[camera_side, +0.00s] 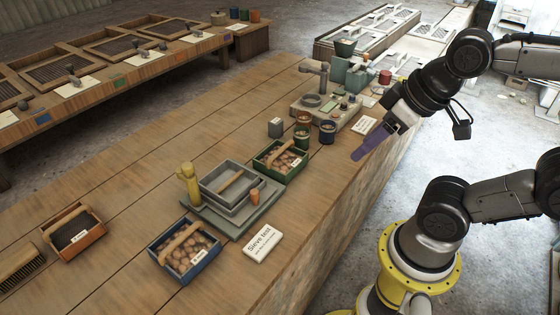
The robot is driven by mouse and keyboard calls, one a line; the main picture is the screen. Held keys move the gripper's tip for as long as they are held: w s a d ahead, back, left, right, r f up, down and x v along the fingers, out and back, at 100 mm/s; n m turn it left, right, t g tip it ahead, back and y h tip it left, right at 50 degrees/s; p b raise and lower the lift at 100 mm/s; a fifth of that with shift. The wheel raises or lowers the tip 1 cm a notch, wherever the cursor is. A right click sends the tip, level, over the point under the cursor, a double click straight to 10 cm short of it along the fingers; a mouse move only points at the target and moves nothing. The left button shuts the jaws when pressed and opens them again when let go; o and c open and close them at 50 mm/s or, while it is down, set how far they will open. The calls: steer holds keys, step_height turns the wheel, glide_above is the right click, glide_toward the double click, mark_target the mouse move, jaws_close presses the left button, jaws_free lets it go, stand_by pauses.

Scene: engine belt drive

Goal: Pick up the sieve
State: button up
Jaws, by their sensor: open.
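The likely sieve is a grey square frame (206,187) with a wooden bar across its top. It sits on a stepped grey base (236,222), beside a yellow post (188,184). A white card (262,242) reading "Sieve test" lies in front of it. My gripper (385,133) is open at the upper right, well apart from the sieve and over the bench's right edge. A purple flat part reaches down-left from it; I cannot tell whether this is its fingers. The inside of the sieve is only partly visible.
A green crate (263,168) and a blue crate (153,250) of brown lumps flank the sieve. Dark cups (327,132) and a grey apparatus (312,108) stand farther back. An orange box (84,238) is at left. The bench's left half (190,130) is mostly clear.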

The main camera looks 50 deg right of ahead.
steer(key=w+d+r+n+h, duration=0.2)
steer(key=w+d+r+n, duration=0.2)
steer(key=w+n, duration=0.4)
steer(key=n+g+h, duration=0.3)
steer(key=n, duration=0.7)
glide_above(279, 150)
steer(key=s+a, duration=0.2)
steer(key=a, duration=0.3)
step_height(279, 150, down, 19)
steer(key=x, duration=0.7)
steer(key=shift+s+f, duration=0.25)
steer(key=shift+f, duration=0.1)
steer(key=shift+x, duration=2.95)
steer(key=shift+s, duration=0.15)
